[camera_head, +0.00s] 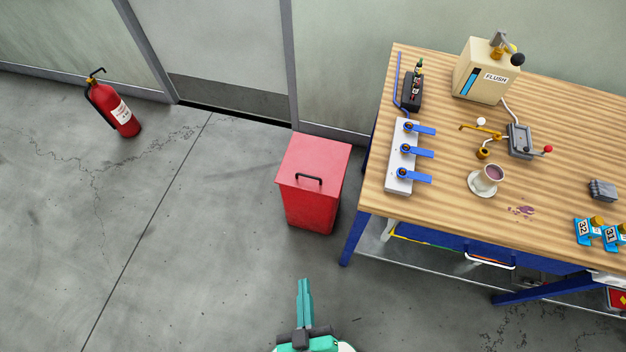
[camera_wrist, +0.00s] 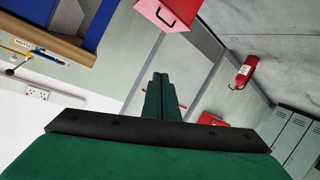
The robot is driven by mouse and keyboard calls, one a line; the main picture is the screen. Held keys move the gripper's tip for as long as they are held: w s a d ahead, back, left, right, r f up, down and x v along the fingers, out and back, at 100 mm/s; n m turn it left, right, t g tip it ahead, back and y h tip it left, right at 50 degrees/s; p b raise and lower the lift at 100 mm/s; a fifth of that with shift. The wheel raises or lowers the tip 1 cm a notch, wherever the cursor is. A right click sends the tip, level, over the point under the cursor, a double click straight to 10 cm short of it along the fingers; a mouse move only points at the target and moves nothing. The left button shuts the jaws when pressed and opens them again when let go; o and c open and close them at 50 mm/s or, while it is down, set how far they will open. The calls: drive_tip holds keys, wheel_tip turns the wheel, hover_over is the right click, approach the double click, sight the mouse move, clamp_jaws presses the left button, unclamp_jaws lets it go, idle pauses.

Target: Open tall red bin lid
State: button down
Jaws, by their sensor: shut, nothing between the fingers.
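The tall red bin (camera_head: 311,203) stands on the grey floor, left of the workbench. Its flat red lid (camera_head: 314,160) looks closed and has a black handle (camera_head: 309,181) near its front edge. In the wrist view the red bin (camera_wrist: 180,8) is at the top, partly cut off, with its black handle (camera_wrist: 165,17) showing. My teal gripper (camera_head: 305,300) is in front of the bin in the head view, apart from it. Its fingers, also seen in the wrist view (camera_wrist: 161,95), are shut together and empty.
The wooden workbench (camera_head: 446,190) with blue legs stands right of the bin, carrying blue-handled valves (camera_head: 399,155), a flush box (camera_head: 487,72) and a cup (camera_head: 487,178). A fire extinguisher (camera_head: 114,108) stands at the left by the wall. The floor left of the bin is clear.

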drive_tip(key=w+a+f+n+g, duration=0.1)
drive_tip(key=w+a+f+n, duration=0.1)
drive_tip(key=w+f+n, duration=0.65)
drive_tip(key=n+g+h, duration=0.2)
drive_tip(key=n+h, duration=0.2)
drive_tip(key=n, duration=1.5)
approach(308, 188)
wheel_tip(308, 188, up, 3)
drive_tip(key=x, duration=1)
drive_tip(key=shift+d, duration=0.1)
drive_tip(key=shift+w+r, duration=0.1)
